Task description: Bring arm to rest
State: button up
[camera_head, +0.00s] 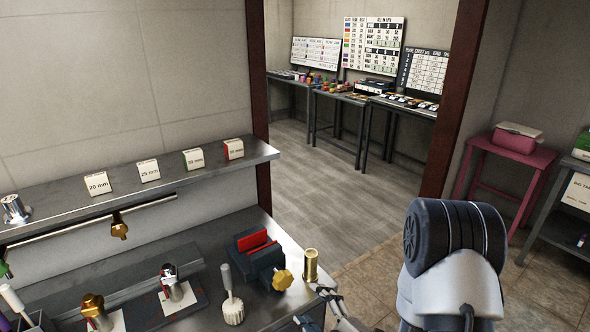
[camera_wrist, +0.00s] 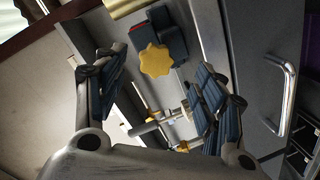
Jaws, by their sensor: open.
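My gripper (camera_head: 322,309) shows at the bottom of the head view, beside the front right corner of the metal workbench (camera_head: 205,222). In the wrist view my gripper (camera_wrist: 160,98) has its two blue-padded fingers spread wide, with nothing held between them. My arm (camera_head: 452,265) stands at the lower right of the head view, with a dark ribbed joint and a pale link. Beyond the fingers in the wrist view is a dark vise with a yellow star knob (camera_wrist: 155,60).
Labelled blocks (camera_head: 148,170) line the shelf. A pink table (camera_head: 508,150) stands at right. Open floor (camera_head: 345,185) lies through the doorway.

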jog(key=w+d+r+m+g+h, duration=0.2)
jog(key=d+r+m+h, duration=0.2)
jog(key=d+r+h, duration=0.15)
jog(key=s+d+r+m+g+h, duration=0.2)
jog(key=s+d+r+m+h, duration=0.1)
jog(key=s+d+r+m, duration=0.3)
jog(key=s+a+r+m+g, duration=0.1)
jog(key=s+r+m+g, duration=0.1)
jog(key=s, duration=0.8)
jog(key=s+a+r+m+g, duration=0.1)
jog(key=s+r+m+g, duration=0.2)
jog(key=s, duration=0.8)
jog(key=r+m, duration=0.2)
jog(key=shift+s+a+m, duration=0.15)
jog(key=shift+a+m, duration=0.05)
jog(key=shift+m, duration=0.1)
